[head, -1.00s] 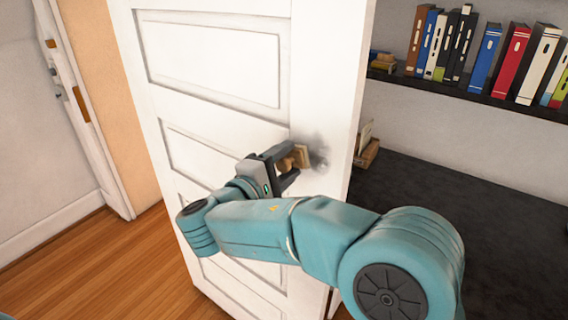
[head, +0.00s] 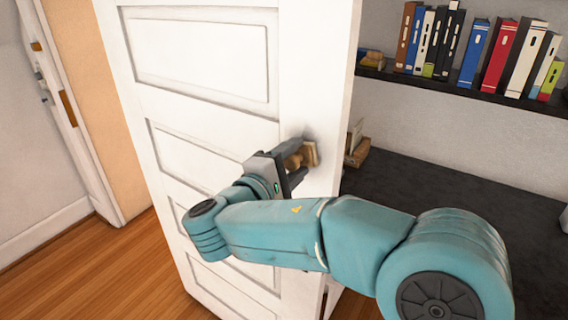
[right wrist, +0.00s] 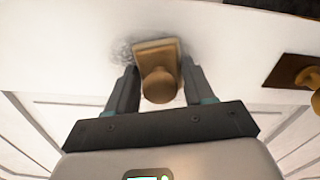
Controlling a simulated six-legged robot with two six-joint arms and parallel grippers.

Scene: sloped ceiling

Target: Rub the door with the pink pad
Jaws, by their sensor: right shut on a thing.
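A white panelled door (head: 200,60) stands ajar in the head view. A dark smudge (head: 308,136) shows near its right edge; it also shows in the right wrist view (right wrist: 122,50). My right gripper (head: 297,162) is shut on the round knob of a tan-brown pad (head: 311,153); no pink shows on it. In the right wrist view the pad (right wrist: 157,50) is between the fingers (right wrist: 160,88), its flat face against or very close to the door, overlapping the smudge. Contact is hard to tell. My left gripper is not in view.
A dark shelf (head: 480,97) with several books and a dark surface (head: 440,190) lie right of the door. A brown plate with a knob (right wrist: 290,70) shows at right in the right wrist view. Wooden floor (head: 95,265) is clear at left.

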